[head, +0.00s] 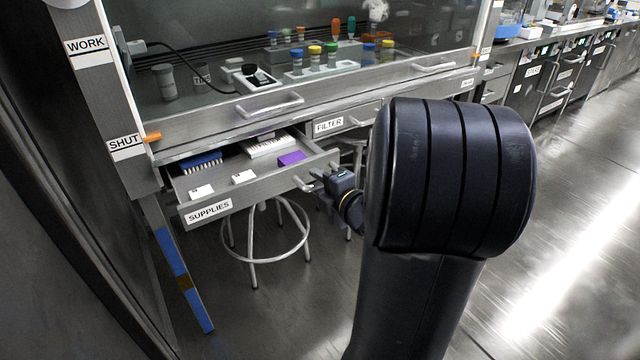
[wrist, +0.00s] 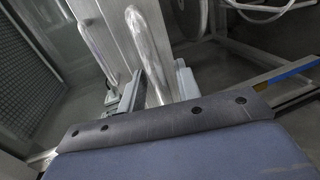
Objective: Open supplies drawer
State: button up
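The supplies drawer (head: 250,194) is pulled out from under the glass-fronted cabinet, its inside showing. A white SUPPLIES label (head: 208,211) is on its front at the left. Its metal bar handle (head: 306,184) is at the right of the front, and it also shows as a bright upright bar in the wrist view (wrist: 147,45). My gripper (head: 320,178) is at this handle. In the wrist view my gripper (wrist: 158,88) has a finger on each side of the bar and looks shut on it. My arm hides part of the scene to the right.
The drawer holds a blue rack (head: 200,163), a white rack (head: 268,146), a purple box (head: 291,158) and small white boxes. A FILTER drawer (head: 345,122) is closed to the right. A round stool (head: 265,250) stands below. The floor (head: 570,230) at right is clear.

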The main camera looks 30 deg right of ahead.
jog(key=p+v, duration=0.2)
jog(key=v, duration=0.8)
jog(key=shift+s+p, duration=0.3)
jog(key=shift+s, duration=0.1)
jog(key=shift+w, duration=0.1)
jog(key=b+x, duration=0.2)
jog(key=x, duration=0.8)
jog(key=shift+b, duration=0.3)
jog(key=shift+w, duration=0.45)
jog(key=shift+r, duration=0.1)
